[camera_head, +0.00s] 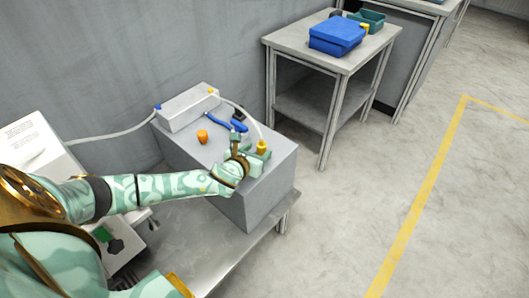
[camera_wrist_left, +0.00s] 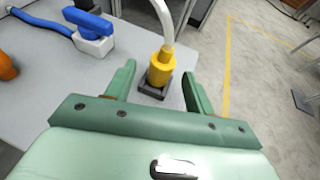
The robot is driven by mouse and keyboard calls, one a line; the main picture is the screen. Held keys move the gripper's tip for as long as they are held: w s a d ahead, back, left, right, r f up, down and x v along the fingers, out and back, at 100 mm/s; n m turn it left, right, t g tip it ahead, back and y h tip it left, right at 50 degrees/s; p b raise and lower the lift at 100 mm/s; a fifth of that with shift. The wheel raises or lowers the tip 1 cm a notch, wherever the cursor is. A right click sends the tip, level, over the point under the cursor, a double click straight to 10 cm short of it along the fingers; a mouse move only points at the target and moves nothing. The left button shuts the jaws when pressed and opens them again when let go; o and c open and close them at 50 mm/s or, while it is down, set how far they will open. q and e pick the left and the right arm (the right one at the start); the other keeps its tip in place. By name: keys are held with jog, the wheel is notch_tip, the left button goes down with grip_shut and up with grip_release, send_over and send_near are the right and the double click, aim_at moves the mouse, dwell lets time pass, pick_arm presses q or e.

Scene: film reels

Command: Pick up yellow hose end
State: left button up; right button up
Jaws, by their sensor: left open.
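The yellow hose end (camera_head: 261,146) stands upright on top of a grey box (camera_head: 277,170), with a white hose (camera_head: 240,106) rising from it. In the left wrist view the yellow hose end (camera_wrist_left: 161,68) sits in a small dark square holder (camera_wrist_left: 154,88), just beyond and between the fingertips. My left gripper (camera_head: 249,156) is open beside it, and its two green fingers also show in the left wrist view (camera_wrist_left: 158,82). The fingers appear apart from the hose end. My right gripper is not clearly in view.
A blue-handled valve (camera_wrist_left: 93,32) and an orange knob (camera_head: 202,136) are on the same box top, left of my gripper. A white box (camera_head: 187,108) stands behind. A side table (camera_head: 290,42) holds a blue case (camera_head: 337,33). The floor at right is clear.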

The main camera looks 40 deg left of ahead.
aim_at(264, 145)
pick_arm(q)
jog(key=shift+b+x, duration=0.95)
jog(key=shift+x, duration=0.25)
jog(key=b+x, duration=0.1)
jog(key=x, duration=0.1)
jog(key=shift+w+f, duration=0.2)
jog(key=shift+f, duration=0.1)
jog(key=shift+w+b, duration=0.25)
jog(key=shift+b, duration=0.05)
jog(key=shift+r, duration=0.25)
jog(key=c, duration=1.1)
pick_arm(e)
jog(key=f, duration=0.1)
jog(key=d+f, duration=0.1)
jog(key=shift+w+d+f, duration=0.1)
jog(key=shift+d+f, duration=0.05)
jog(key=shift+f, duration=0.15)
pick_arm(q)
jog(key=shift+o, duration=0.2)
